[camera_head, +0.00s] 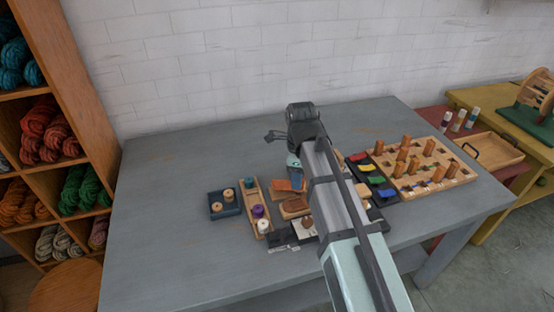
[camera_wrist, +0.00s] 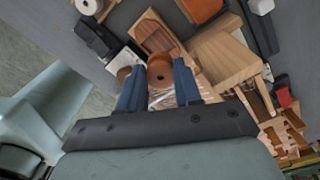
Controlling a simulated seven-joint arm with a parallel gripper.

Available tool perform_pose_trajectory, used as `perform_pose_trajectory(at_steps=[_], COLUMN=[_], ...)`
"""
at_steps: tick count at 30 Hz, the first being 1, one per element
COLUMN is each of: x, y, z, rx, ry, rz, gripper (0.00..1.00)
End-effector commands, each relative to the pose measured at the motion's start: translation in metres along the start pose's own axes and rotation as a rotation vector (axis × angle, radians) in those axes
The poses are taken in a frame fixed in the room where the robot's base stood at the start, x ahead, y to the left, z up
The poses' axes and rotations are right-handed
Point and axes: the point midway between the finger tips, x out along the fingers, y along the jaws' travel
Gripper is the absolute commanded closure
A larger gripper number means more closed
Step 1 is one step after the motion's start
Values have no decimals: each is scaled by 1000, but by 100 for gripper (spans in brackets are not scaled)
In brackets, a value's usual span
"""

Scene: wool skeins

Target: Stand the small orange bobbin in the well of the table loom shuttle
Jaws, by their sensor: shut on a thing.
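In the wrist view my gripper (camera_wrist: 158,76) is shut on the small orange bobbin (camera_wrist: 160,68), a blue finger on either side. The bobbin's round end with its centre hole faces the camera. A wooden block with a darker recess (camera_wrist: 153,36), which looks like the shuttle, lies just beyond it. The bobbin overlaps its near end in this view; I cannot tell if they touch. In the head view the likely shuttle (camera_head: 293,207) lies left of my arm. My fingertips and the held bobbin are not clear there.
A wooden tray with several spools (camera_head: 256,190) and a blue box (camera_head: 224,213) stand at left. An orange block (camera_head: 287,185) lies beside the shuttle. A pegged wooden board (camera_head: 462,171) and dark tray (camera_head: 366,172) lie right. The table's left side is clear.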

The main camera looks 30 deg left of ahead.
Motion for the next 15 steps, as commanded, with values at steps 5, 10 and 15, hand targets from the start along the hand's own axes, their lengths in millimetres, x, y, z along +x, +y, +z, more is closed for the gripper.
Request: perform_pose_trajectory(at_steps=[5,10,15], x=[2,3,9], y=[7,6,6], z=[-2,-2,-1], rx=[-111,-150,-152], ry=[-8,-8,-8], rz=[-19,-21,-21], gripper=[95,95,95])
